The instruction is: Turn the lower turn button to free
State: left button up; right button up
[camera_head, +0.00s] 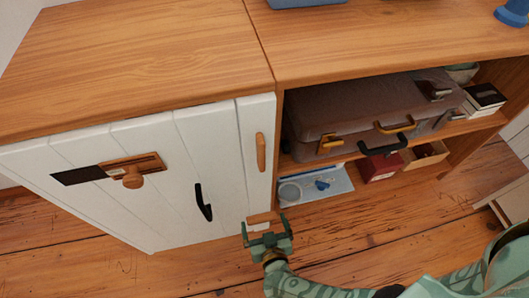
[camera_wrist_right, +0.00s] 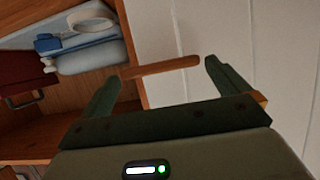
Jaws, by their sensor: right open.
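The white plank door (camera_head: 160,190) of the wooden cabinet looks closed. The lower turn button (camera_head: 262,217), a small wooden bar, lies level across the door's lower right edge. In the right wrist view the lower turn button (camera_wrist_right: 165,67) reaches from the white door over the wooden cabinet edge. A similar wooden bar (camera_head: 261,152) stands upright higher on the door. My right gripper (camera_head: 267,226) is open just in front of the lower button. In the right wrist view its fingers (camera_wrist_right: 165,80) stand to either side of the bar; contact cannot be told. My left gripper is not in view.
A black handle (camera_head: 203,203) and a wooden sliding bolt (camera_head: 132,172) sit on the door. Right of it, an open shelf holds a brown suitcase (camera_head: 365,105), a blue-and-white tray (camera_head: 316,186) and a red box (camera_head: 380,167). The plank floor (camera_head: 345,240) in front is mostly clear.

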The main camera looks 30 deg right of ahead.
jog(key=c, duration=0.7)
jog(key=shift+c, duration=0.2)
jog(key=shift+d+m, duration=0.1)
jog(key=shift+m, duration=0.2)
jog(key=shift+s+d+f+m+t+y, duration=0.15)
jog(key=shift+m+t+y, duration=0.15)
jog(key=shift+m+y, duration=0.45)
jog(key=shift+d+m+t+y, duration=0.2)
jog(key=shift+m+t+y, duration=0.35)
jog(key=shift+m, duration=0.7)
jog(key=o, duration=0.7)
jog(key=shift+o, duration=0.2)
